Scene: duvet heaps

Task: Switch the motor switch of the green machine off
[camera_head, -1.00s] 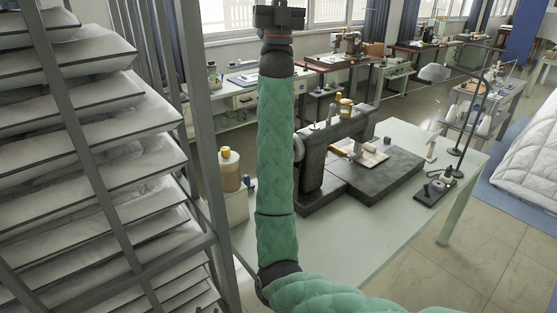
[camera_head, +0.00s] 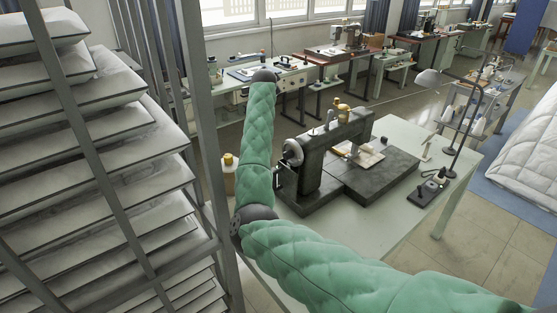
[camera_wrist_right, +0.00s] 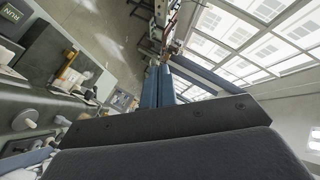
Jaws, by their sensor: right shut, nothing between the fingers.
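A dark grey-green sewing machine (camera_head: 325,160) stands on a pale green table (camera_head: 395,225). I cannot tell if it is the green machine of the task. My right arm, in green padding, reaches up left of this machine, and its hand is hidden beyond the wrist in the head view. In the right wrist view my right gripper (camera_wrist_right: 165,70) is shut and empty, its fingers together. At the left edge of that view is a dark box with a label reading RUN (camera_wrist_right: 8,50), seen turned; no switch lever is clear. My left gripper is out of view.
A tall grey rack (camera_head: 195,110) stacked with pillows (camera_head: 120,130) stands close on the left. A yellow-capped bottle (camera_head: 228,175) is beside my right arm. A lamp (camera_head: 460,100) and a white duvet (camera_head: 530,165) are on the right. More machine tables line the windows.

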